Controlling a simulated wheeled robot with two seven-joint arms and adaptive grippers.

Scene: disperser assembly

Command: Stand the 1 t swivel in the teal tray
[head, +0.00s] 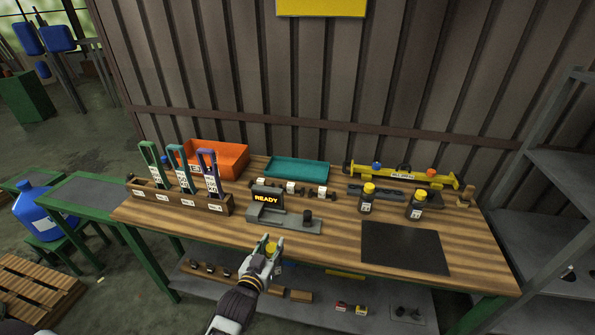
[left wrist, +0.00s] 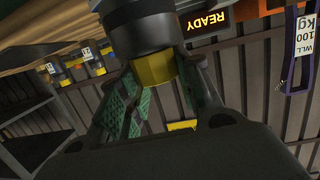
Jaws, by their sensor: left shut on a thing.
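The teal tray (head: 297,168) lies at the back of the bench, and its visible floor looks empty. My left gripper (head: 268,250) is shut on a small yellow piece (head: 271,246) at the bench's front edge, in front of the READY device. In the left wrist view the yellow piece (left wrist: 155,70) sits between the fingers, with a dark round part (left wrist: 140,35) against it. No label shows on it, so I cannot tell if it is the 1 t swivel. Several small dark parts with white tags (head: 291,187) stand in front of the tray. My right gripper is out of view.
The READY device (head: 284,222) stands between my left gripper and the tray.

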